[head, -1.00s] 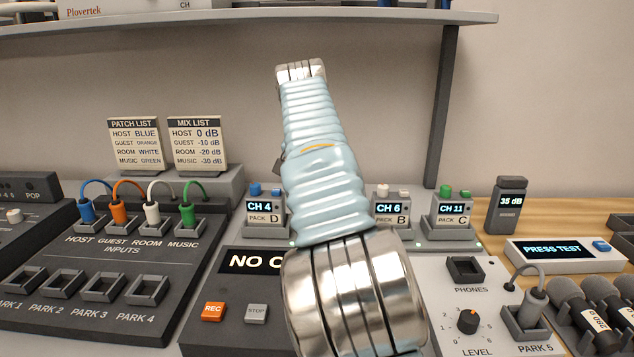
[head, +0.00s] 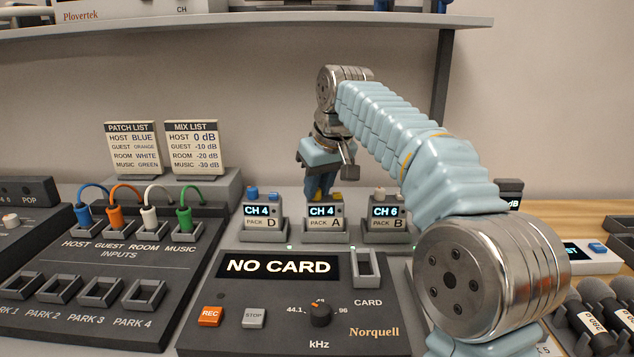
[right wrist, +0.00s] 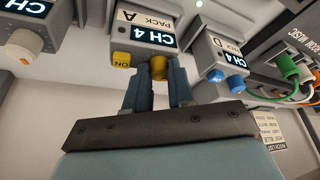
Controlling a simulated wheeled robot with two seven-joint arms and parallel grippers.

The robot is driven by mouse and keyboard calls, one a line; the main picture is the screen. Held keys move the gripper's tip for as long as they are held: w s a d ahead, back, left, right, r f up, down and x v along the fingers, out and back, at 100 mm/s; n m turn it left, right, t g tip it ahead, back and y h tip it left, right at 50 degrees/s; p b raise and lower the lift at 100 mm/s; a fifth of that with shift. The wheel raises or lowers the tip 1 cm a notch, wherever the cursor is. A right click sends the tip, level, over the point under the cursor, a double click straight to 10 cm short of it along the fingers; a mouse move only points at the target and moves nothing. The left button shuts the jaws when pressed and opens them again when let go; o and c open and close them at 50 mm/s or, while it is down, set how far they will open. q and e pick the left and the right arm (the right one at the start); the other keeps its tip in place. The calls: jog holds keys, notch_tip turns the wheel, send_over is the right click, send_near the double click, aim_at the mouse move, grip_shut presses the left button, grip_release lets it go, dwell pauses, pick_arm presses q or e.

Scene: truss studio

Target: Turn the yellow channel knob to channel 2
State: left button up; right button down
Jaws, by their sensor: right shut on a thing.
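Pack A (head: 323,225) stands upright between packs D and B, and its display reads CH 4. It also shows upside down in the right wrist view (right wrist: 146,32). Its yellow channel knob (right wrist: 159,68) sits between the fingers of my right gripper (right wrist: 158,80), which is shut on it. A yellow ON button (right wrist: 121,59) is beside the knob, apart from the fingers. In the head view my right gripper (head: 319,188) comes down from above behind pack A's top, and the knob is hidden there. My left gripper is in neither view.
Pack D (head: 263,222) with blue controls and pack B (head: 388,224) reading CH 6 stand close on either side. The recorder (head: 240,318) reading NO CARD lies in front. A patch panel (head: 100,262) with plugged cables is at left. A shelf (head: 250,22) hangs above.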

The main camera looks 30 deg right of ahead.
jog(key=n, duration=0.1)
jog(key=n+y, duration=0.1)
jog(key=n, duration=0.1)
jog(key=shift+d, duration=0.25)
jog(key=n+y, duration=0.1)
jog(key=n, duration=0.1)
jog(key=n+g, duration=0.1)
jog(key=n, duration=0.2)
jog(key=shift+w+y, duration=0.1)
jog(key=shift+y, duration=0.3)
jog(key=shift+n, duration=0.5)
jog(key=c, duration=1.2)
grip_release()
jog(key=v, duration=0.5)
jog(key=shift+w+d, duration=0.15)
jog(key=shift+d, duration=0.05)
jog(key=s+d, duration=0.8)
jog(key=shift+s+d, duration=0.2)
jog(key=shift+s, duration=0.1)
